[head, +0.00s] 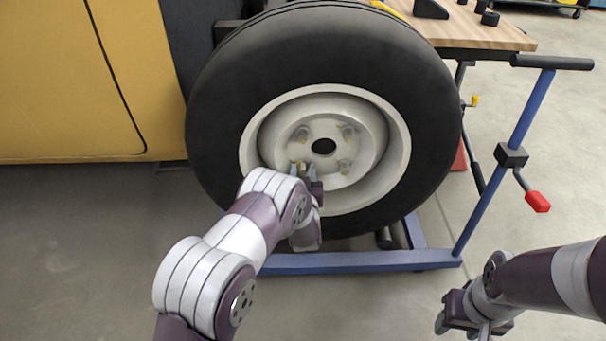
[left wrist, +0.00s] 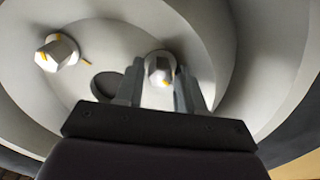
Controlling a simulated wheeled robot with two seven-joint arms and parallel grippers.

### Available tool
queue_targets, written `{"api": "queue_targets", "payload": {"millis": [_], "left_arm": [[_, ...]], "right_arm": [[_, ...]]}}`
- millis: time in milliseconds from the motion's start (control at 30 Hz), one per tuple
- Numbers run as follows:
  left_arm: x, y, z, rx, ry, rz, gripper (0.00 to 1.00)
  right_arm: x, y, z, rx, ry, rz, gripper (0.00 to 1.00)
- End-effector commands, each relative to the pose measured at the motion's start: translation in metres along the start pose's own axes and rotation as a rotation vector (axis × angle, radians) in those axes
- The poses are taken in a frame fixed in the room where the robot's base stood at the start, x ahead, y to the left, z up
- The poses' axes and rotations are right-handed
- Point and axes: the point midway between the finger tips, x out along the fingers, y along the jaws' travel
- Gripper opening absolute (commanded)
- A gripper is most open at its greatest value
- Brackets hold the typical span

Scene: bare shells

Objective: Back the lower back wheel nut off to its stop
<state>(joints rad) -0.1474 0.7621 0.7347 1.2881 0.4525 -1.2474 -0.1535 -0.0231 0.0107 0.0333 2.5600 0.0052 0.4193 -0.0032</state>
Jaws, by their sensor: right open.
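The wheel (head: 390,168) stands upright with a pale rim and several nuts around a dark centre hole. My left gripper (head: 304,170) is at the lower left nut, the one I take as the lower back wheel nut (left wrist: 159,68). In the left wrist view the left gripper's fingers (left wrist: 160,85) stand on either side of this nut, close against it, and appear shut on it. Yellow shows on the nut. Another nut (left wrist: 57,52) has a yellow mark, with a yellow line on the rim beside it. My right gripper (head: 458,322) is open and empty, low at the right.
A blue wheel stand (head: 340,262) holds the wheel, with an upright post and red-handled crank (head: 537,201) at the right. A yellow car body (head: 60,80) is at the left. A wooden bench (head: 480,32) stands behind. Floor between the stand and my right arm is clear.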

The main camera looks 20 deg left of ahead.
Motion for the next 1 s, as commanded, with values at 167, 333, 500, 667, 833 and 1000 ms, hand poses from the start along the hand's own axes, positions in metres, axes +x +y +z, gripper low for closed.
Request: {"api": "queue_targets", "payload": {"millis": [167, 333, 500, 667, 833, 1000], "left_arm": [[0.0, 0.0, 0.0, 0.0, 0.0, 0.0, 0.0], [0.0, 0.0, 0.0, -0.007, 0.001, 0.0, 0.0], [0.0, 0.0, -0.001, -0.051, 0.001, 0.0, 0.0], [0.0, 0.0, -0.001, -0.145, 0.001, 0.0, 0.0], [0.0, -0.001, -0.001, -0.29, 0.001, 0.0, 0.0], [0.0, -0.001, -0.001, -0.453, 0.001, 0.0, 0.0]], "right_arm": [[0.0, 0.0, 0.0, 0.0, 0.0, 0.0, 0.5], [0.0, 0.0, 0.0, 0.0, 0.0, 0.0, 0.5], [-0.002, 0.0, 0.0, 0.0, 0.0, 0.0, 0.5], [-0.005, 0.0, -0.001, 0.0, 0.0, 0.0, 0.5], [-0.009, 0.0, -0.001, 0.0, 0.0, 0.0, 0.5], [-0.013, 0.0, -0.001, 0.0, 0.0, 0.0, 0.5]]}}
